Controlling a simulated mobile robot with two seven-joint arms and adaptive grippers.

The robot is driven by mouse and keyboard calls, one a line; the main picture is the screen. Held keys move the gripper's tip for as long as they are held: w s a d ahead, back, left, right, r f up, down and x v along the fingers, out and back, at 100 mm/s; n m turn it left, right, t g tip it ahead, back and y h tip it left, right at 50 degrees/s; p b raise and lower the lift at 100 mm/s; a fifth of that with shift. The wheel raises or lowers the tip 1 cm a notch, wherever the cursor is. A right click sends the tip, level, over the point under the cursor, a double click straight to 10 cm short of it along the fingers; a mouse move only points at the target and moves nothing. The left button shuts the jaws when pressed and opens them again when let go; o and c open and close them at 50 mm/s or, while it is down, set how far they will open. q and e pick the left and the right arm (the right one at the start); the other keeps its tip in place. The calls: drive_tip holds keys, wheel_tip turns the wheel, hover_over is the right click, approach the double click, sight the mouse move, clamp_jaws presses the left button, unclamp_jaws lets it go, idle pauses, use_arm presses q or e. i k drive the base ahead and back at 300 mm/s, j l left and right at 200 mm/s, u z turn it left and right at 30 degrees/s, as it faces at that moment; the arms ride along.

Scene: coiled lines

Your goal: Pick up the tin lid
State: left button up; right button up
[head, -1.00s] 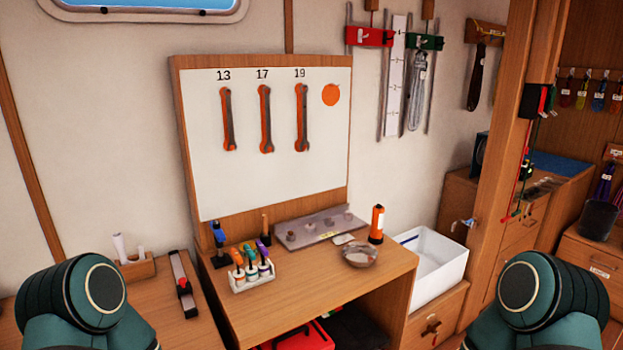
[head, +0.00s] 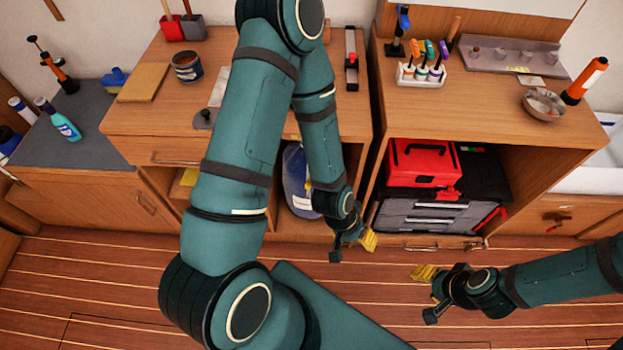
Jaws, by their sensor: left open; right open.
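A small grey round piece with a knob, which looks like the tin lid (head: 204,119), lies on the left wooden worktop near its front edge, left of my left arm. An open dark tin (head: 187,67) with brown contents stands behind it. My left gripper (head: 352,248) is open and empty, low in front of the cabinets and well to the right of the lid. My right gripper (head: 427,295) is open and empty over the floor, further right. My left upper arm crosses the picture and covers part of the left worktop.
A pale sheet (head: 219,86) lies behind the lid, partly behind my arm. A wooden board (head: 143,82) lies to the left. The right worktop holds a screwdriver rack (head: 421,76), a bowl (head: 543,104) and an orange torch (head: 585,81). A red toolbox (head: 423,163) sits below.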

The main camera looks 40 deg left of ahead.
sight(205, 119)
drive_tip(key=u, duration=0.35)
drive_tip(key=j+u, duration=0.15)
drive_tip(key=u, duration=0.2)
drive_tip(key=j+u, duration=0.1)
drive_tip(key=u, duration=0.25)
